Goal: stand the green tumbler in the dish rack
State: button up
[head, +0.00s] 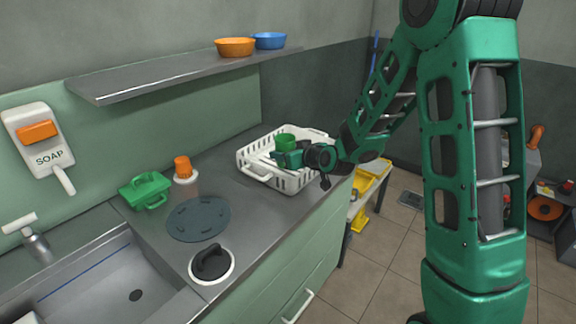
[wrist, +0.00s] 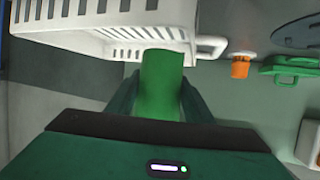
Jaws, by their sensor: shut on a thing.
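The green tumbler (head: 285,140) is at the white dish rack (head: 258,172) on the counter. My gripper (head: 289,158) is shut on the tumbler, which stands roughly upright in the head view. In the wrist view the tumbler (wrist: 161,85) sits between the two dark green fingers (wrist: 160,100). The slatted wall of the dish rack (wrist: 95,45) is just beyond it. The tumbler's lower part is hidden in the head view, so I cannot tell whether it touches the rack floor.
An orange-capped bottle (head: 184,170), a green caddy (head: 146,190), a dark round mat (head: 198,219) and a black-handled lid (head: 211,264) stand left of the rack. The sink (head: 110,285) is at front left. A metal shelf (head: 165,75) with two bowls hangs above.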

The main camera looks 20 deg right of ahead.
jog(key=shift+w+d+f, duration=0.55)
jog(key=shift+d+f, duration=0.1)
jog(key=shift+d, duration=0.15)
jog(key=shift+f, duration=1.9)
jog(key=shift+f, duration=0.35)
jog(key=shift+s+a+f, duration=0.1)
jog(key=shift+f, duration=0.2)
jog(key=shift+c, duration=0.2)
jog(key=o, duration=1)
